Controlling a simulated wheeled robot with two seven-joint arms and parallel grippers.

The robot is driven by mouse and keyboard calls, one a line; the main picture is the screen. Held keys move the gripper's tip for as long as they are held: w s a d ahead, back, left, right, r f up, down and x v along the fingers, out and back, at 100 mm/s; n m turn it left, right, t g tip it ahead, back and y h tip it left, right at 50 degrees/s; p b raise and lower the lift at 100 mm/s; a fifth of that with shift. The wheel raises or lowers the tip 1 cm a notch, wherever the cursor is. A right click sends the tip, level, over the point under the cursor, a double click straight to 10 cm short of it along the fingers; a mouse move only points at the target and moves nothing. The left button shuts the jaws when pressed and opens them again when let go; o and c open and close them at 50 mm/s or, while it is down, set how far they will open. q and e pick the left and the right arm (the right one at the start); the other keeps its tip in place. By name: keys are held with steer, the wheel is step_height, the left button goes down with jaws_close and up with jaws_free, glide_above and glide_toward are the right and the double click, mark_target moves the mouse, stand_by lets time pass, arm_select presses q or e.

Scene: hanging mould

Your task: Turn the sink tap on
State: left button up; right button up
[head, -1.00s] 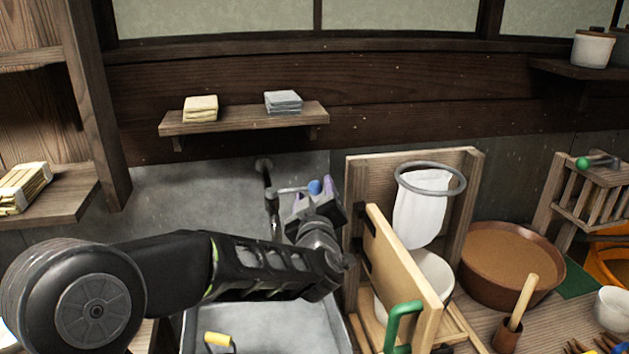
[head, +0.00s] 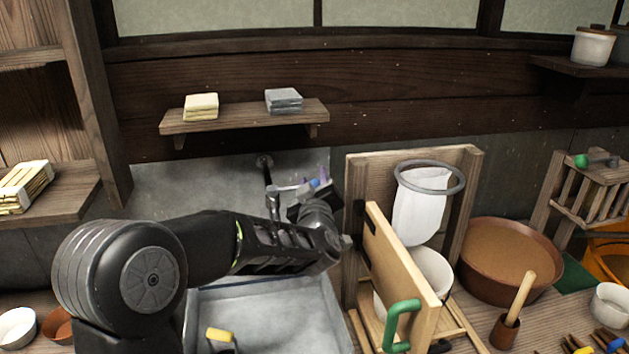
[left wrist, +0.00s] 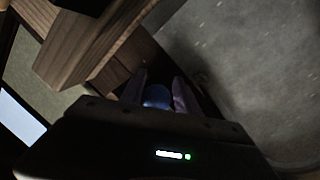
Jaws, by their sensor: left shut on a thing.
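The sink tap (head: 267,175) comes out of the grey back wall above the sink. Its lever (head: 288,188) points right and ends in a blue knob (head: 315,183). My left gripper (head: 318,187) is at the lever's end, shut on the blue knob. In the left wrist view the blue knob (left wrist: 157,97) sits between the two fingers. The grey sink basin (head: 265,305) lies below, partly hidden by my left arm. The tap's spout shows just left of the gripper. My right gripper is not in view.
A wooden frame with a tilted board (head: 402,280) and green handle stands right of the sink, close to my gripper. A white bag (head: 420,205) hangs from a ring there. A shelf (head: 240,119) with folded cloths is above the tap. A brown tub (head: 511,260) stands further right.

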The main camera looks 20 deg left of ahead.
arm_select(q)
steer(key=shift+r, duration=0.15)
jaws_close()
steer(key=shift+r, duration=0.15)
stand_by(0.6)
